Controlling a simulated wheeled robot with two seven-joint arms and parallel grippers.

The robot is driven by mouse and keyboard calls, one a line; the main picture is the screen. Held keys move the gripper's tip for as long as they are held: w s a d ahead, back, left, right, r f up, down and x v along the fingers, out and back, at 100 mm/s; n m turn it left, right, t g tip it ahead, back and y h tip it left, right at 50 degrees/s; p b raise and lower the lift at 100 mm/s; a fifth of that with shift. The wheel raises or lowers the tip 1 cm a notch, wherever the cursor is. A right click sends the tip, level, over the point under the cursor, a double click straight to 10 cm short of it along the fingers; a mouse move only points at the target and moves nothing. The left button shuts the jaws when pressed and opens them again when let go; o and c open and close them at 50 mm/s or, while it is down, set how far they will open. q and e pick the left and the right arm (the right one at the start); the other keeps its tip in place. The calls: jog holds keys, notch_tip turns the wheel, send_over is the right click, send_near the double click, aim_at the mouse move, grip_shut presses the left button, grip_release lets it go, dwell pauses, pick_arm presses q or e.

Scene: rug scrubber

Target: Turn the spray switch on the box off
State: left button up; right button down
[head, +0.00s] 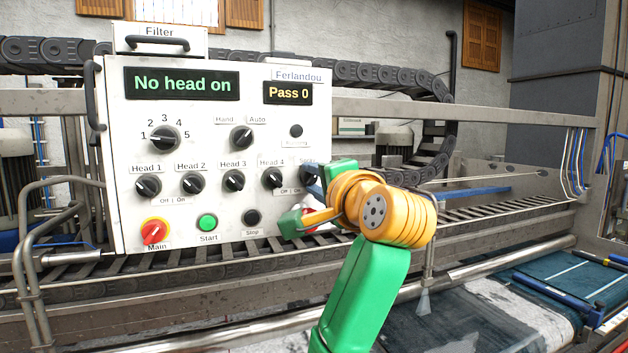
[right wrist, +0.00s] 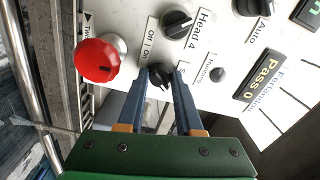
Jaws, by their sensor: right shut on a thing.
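The white control box (head: 225,130) faces me with a display reading "No head on". The spray switch is a black knob at its right side, in the right wrist view (right wrist: 158,78). Its label there is mostly hidden, with only an "S" showing, and "Off | On" is printed beside a nearby knob. My right gripper (right wrist: 160,84) has its two blue-grey fingers on either side of this knob and is shut on it. In the head view my green and orange right arm (head: 372,215) covers most of that part of the box. My left gripper is not in view.
The Head 4 knob (right wrist: 177,23) is close beside my fingers. A large red button (right wrist: 100,59) sits on the other side. The Head 3 knob (head: 233,181) and the Stop button (head: 252,217) are further left. Rails and a conveyor (head: 470,315) lie below.

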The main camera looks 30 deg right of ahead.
jog(key=n+b, duration=0.1)
jog(key=n, duration=0.2)
jog(key=shift+f, duration=0.1)
jog(key=n+b, duration=0.1)
jog(key=n, duration=0.3)
jog(key=shift+n+b, duration=0.4)
jog(key=n+b, duration=0.1)
jog(key=n, duration=0.3)
jog(key=shift+d, duration=0.1)
jog(key=shift+n+b, duration=0.3)
jog(key=shift+n, duration=1.5)
jog(key=shift+r, duration=0.2)
jog(key=c, duration=0.6)
grip_release()
jog(key=shift+f, duration=0.1)
